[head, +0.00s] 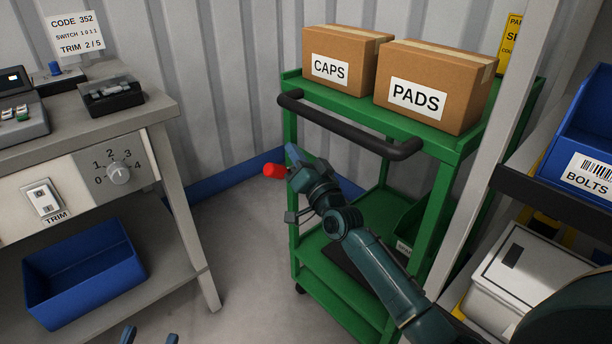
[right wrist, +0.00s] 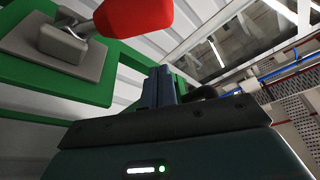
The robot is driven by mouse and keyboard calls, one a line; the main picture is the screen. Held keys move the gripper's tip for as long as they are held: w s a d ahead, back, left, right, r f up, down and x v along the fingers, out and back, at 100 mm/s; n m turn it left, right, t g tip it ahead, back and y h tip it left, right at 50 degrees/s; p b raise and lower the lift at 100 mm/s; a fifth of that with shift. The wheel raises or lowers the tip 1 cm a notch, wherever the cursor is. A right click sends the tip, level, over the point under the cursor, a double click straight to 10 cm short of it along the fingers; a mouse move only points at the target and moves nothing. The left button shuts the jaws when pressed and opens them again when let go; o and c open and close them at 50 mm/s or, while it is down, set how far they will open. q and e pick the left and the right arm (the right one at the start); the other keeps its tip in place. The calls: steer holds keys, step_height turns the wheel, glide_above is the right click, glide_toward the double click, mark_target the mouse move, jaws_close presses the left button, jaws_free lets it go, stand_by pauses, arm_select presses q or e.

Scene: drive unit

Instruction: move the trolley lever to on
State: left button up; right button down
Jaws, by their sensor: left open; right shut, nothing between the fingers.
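The trolley (head: 312,270) is green and stands in the middle of the head view. Its lever has a red knob (head: 273,170), which sticks out to the left beside the trolley's near left post. The red knob also shows at the top of the right wrist view (right wrist: 132,14), with its grey mounting plate (right wrist: 62,52) on the green frame. My right gripper (head: 293,153) is shut and empty, close beside the knob; I cannot tell if they touch. It partly hides the lever's stem in the head view. My left gripper (head: 150,337) is open and empty at the bottom edge.
Two cardboard boxes, CAPS (head: 340,62) and PADS (head: 432,88), stand on the trolley top behind a black handle (head: 345,127). A workbench (head: 85,122) with a dial (head: 118,173) is at left. Shelving with a blue BOLTS bin (head: 590,150) is at right. Floor between bench and trolley is clear.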

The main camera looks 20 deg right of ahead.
mark_target(278, 172)
arm_select(q)
steer(key=shift+w+d+r+h+b, duration=0.1)
steer(key=shift+d+r+h+b, duration=0.2)
steer(key=shift+b, duration=0.4)
arm_select(e)
steer(key=a+f, duration=0.2)
steer(key=f, duration=0.1)
steer(key=shift+w+a, duration=0.2)
steer(key=shift+w, duration=0.1)
